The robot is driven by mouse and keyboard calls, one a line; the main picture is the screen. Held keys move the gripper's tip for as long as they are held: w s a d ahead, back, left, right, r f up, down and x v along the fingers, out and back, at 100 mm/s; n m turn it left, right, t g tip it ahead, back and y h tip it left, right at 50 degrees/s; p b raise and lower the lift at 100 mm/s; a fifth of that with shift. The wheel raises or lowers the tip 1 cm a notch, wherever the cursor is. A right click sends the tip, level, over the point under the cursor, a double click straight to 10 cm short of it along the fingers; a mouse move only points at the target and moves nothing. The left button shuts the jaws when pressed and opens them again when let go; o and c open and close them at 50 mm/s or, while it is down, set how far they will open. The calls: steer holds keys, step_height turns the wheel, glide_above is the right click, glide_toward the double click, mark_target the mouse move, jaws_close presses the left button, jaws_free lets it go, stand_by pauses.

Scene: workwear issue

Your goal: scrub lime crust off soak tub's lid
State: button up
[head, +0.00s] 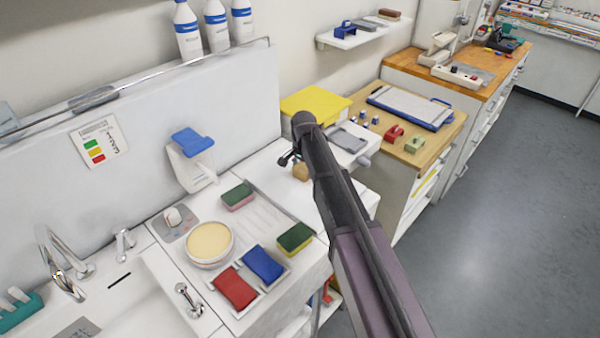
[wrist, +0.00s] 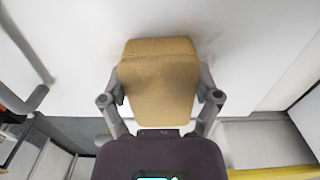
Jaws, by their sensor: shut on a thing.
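The soak tub's lid appears to be the flat white panel (head: 276,188) beyond the sponges in the head view. In the wrist view its white surface (wrist: 75,60) fills the upper part, with a faint grey-brown smear (wrist: 207,46) beside the block. My gripper (head: 298,163) is shut on a tan sponge-like block (head: 301,172), which also shows between the two fingers in the wrist view (wrist: 158,85). The block is at or just above the lid; contact cannot be told. My arm hides part of the lid's right side in the head view.
Left of the lid are a green-topped pink sponge (head: 238,196), a green-and-yellow sponge (head: 295,237), a round tub of pale paste (head: 209,243), a red cloth (head: 235,288) and a blue cloth (head: 263,264). A sink tap (head: 60,265) stands far left. A yellow lid (head: 315,104) lies behind.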

mark_target(295, 187)
steer(key=shift+w+d, duration=0.6)
steer(key=shift+w, duration=0.15)
steer(key=shift+s, duration=0.1)
steer(key=shift+s+d+f, duration=0.1)
steer(key=shift+s+d, duration=0.55)
steer(key=shift+d, duration=0.15)
steer(key=shift+s+a, duration=0.1)
steer(key=shift+s, duration=0.05)
steer(key=shift+s+a, duration=1.15)
steer(key=shift+s, duration=0.1)
steer(key=shift+s, duration=0.1)
steer(key=shift+s+a, duration=1.2)
steer(key=shift+s, duration=0.3)
